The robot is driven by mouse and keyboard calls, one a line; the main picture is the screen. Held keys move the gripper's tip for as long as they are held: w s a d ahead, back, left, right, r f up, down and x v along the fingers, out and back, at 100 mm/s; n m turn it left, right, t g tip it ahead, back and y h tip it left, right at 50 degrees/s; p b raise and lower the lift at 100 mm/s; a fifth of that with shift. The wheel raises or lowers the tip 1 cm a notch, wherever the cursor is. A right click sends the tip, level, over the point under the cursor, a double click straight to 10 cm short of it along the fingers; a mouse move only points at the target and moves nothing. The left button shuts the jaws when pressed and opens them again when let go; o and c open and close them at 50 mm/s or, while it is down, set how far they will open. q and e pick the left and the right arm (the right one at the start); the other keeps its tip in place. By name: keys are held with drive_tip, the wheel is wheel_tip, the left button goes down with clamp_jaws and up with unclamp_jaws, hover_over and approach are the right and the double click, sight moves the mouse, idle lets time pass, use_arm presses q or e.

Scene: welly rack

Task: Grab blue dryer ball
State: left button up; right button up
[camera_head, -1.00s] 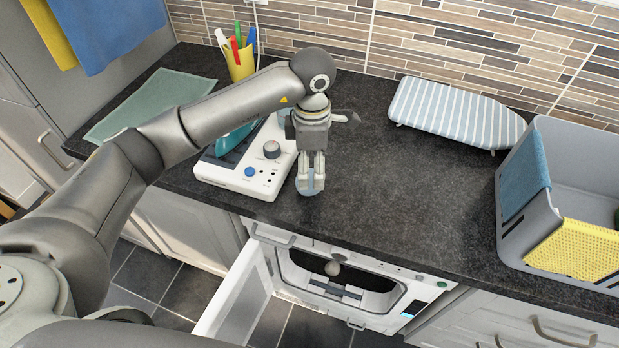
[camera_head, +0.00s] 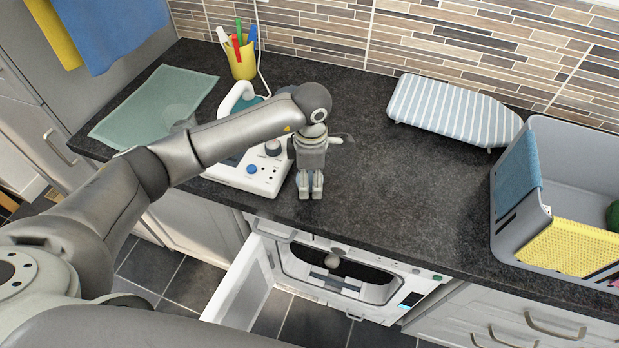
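My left gripper (camera_head: 311,190) points down over the front edge of the dark counter, above the open appliance. Its two fingers are close together with a narrow gap, and I see nothing held between them. Below, the white appliance (camera_head: 300,271) has its door (camera_head: 240,290) swung open to the left. A small greyish ball (camera_head: 332,261) shows at its dark opening; its colour does not read as blue. I cannot make out a clearly blue ball anywhere. My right gripper is not in view.
A white device with knobs (camera_head: 262,172) stands beside my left gripper. A yellow pen cup (camera_head: 241,64), a green mat (camera_head: 125,112) and a striped ironing board (camera_head: 452,110) are farther back. A grey crate (camera_head: 508,240) stands at the right. The counter's middle is clear.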

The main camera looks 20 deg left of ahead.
use_arm(q)
drive_tip(key=c, duration=0.4)
drive_tip(key=shift+c, duration=0.3)
